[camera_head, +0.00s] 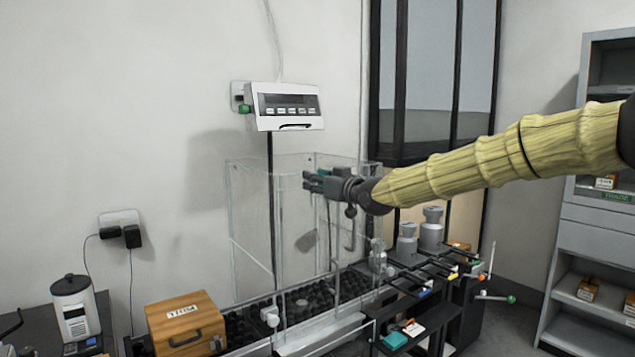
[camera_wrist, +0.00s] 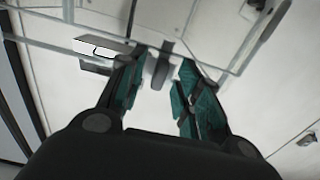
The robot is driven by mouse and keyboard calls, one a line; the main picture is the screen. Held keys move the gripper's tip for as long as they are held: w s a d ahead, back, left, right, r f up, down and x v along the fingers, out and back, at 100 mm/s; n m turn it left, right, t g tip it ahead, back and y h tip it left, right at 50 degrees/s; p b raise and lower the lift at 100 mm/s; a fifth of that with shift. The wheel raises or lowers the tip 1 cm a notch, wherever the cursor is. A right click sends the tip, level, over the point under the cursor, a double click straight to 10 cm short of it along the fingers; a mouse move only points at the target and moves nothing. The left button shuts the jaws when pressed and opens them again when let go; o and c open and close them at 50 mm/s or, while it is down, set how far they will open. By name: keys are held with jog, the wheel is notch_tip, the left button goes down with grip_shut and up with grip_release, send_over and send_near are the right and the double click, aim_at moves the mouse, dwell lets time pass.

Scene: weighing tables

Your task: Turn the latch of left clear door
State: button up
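The clear enclosure (camera_head: 250,215) with see-through doors stands at the centre of the head view. Pale knob-like fittings sit low at its front left (camera_head: 271,317) and on its right side (camera_head: 378,252); I cannot tell which is the left door's latch. My gripper (camera_head: 308,182) is at the height of the enclosure's upper part, pointing left; I cannot tell whether it is inside or in front. In the wrist view, its teal-padded fingers (camera_wrist: 158,88) are apart. A grey upright piece (camera_wrist: 162,66) shows beyond and between them, with no clear contact.
A white display unit (camera_head: 289,106) is on the wall above. Grey cylindrical weights (camera_head: 432,230) and black rails with coloured ends are at the right. Grey shelves (camera_head: 590,240) stand at far right.

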jog(key=v, duration=1.2)
jog(key=s+f+m+g+h+p, duration=0.15)
jog(key=s+f, duration=0.25)
jog(key=f, duration=1.5)
jog(key=s+f+m+g+h, duration=0.2)
jog(key=s+f+g, duration=0.15)
jog(key=f, duration=1.45)
jog(key=s+d+f+m+g+h+p, duration=0.1)
jog(key=s+d+f+m+g+h, duration=0.2)
jog(key=s+f, duration=1.4)
jog(key=s+d+f+g+h, duration=0.1)
jog(key=s+d+f, duration=0.3)
jog(key=s, duration=0.7)
jog(key=s+d+f+m+g+h+p, duration=0.1)
jog(key=s+d+f+g, duration=0.2)
jog(key=s+f, duration=0.3)
jog(key=s+d+f+g+h, duration=0.2)
jog(key=s+d+f, duration=0.3)
jog(key=s, duration=1.1)
jog(key=shift+d+f+g+p, duration=0.3)
jog(key=shift+f+p, duration=0.05)
jog(key=shift+f, duration=0.1)
